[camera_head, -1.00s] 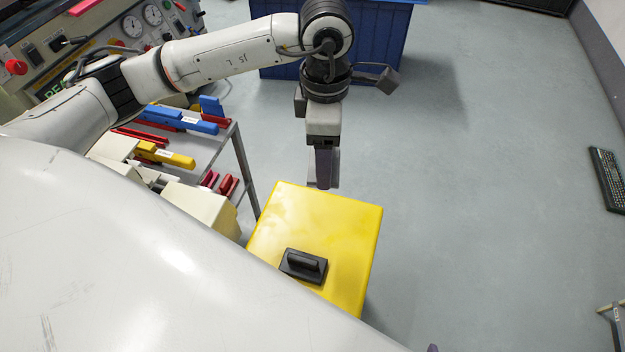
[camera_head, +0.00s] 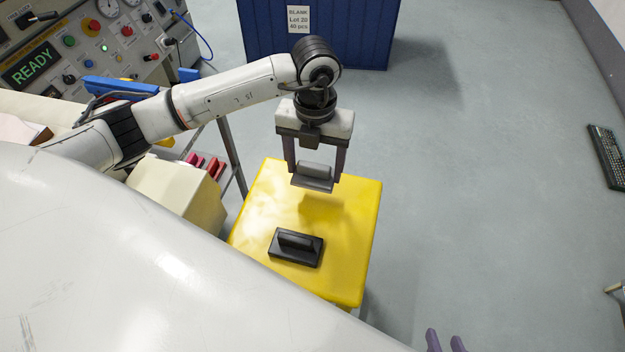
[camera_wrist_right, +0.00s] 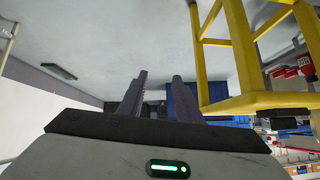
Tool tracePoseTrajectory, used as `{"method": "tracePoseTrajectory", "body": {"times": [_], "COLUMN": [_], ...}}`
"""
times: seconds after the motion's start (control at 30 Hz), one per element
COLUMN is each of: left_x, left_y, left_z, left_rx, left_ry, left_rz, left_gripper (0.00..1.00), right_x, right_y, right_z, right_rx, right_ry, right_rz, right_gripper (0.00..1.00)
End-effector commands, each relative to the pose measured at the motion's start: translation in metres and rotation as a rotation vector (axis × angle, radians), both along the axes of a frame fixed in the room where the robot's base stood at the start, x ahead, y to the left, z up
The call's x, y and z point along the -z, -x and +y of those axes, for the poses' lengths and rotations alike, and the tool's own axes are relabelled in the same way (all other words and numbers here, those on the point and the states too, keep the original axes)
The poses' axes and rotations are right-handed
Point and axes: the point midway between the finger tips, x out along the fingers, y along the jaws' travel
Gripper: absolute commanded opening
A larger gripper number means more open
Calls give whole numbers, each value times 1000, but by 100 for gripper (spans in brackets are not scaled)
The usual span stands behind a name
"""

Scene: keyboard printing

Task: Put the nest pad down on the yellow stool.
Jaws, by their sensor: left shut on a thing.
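The yellow stool (camera_head: 345,215) stands below my left gripper in the head view; its yellow frame (camera_wrist_right: 242,45) shows in the right wrist view. My left gripper (camera_head: 315,174) is shut on a grey pad with a raised grip, which I take as the nest pad (camera_head: 312,184). It holds the pad above the far part of the stool top, with a shadow beneath. A black pad with an upright handle (camera_head: 296,247) lies on the near part of the stool top. My right gripper (camera_wrist_right: 159,80) is empty, its fingers apart; the fingertips show at the head view's bottom edge (camera_head: 445,341).
A blue bin (camera_head: 340,35) labelled BLANK stands behind the stool. A control panel reading READY (camera_head: 32,65) and a rack with red pieces (camera_head: 207,166) are at the left. A keyboard (camera_head: 608,155) lies at the far right.

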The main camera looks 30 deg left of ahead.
Motion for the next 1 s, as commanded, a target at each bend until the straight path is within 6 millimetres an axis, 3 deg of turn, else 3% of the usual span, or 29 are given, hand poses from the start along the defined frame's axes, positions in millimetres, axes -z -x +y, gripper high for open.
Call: {"method": "tracePoseTrajectory", "body": {"times": [0.4, 0.8, 0.83, 0.9, 1.0], "left_x": [56, 61, 60, 60, 60], "left_y": [1, 0, 0, 0, 0], "left_z": [-1, 0, 0, 0, 0], "left_rx": [4, 4, 4, 4, 4], "left_ry": [0, 0, 0, 0, 0], "left_rz": [0, -1, -1, -1, -1], "left_gripper": [49, 49, 72, 84, 85], "right_x": [5, 4, 3, 3, 3], "right_y": [1, -1, -1, -1, -1], "right_z": [2, 3, 3, 3, 3], "right_rx": [7, 11, 12, 13, 13], "right_ry": [-16, -21, -22, -23, -23], "right_rz": [-9, -15, -14, -14, -14], "right_gripper": [31, 31, 31, 31, 31]}}
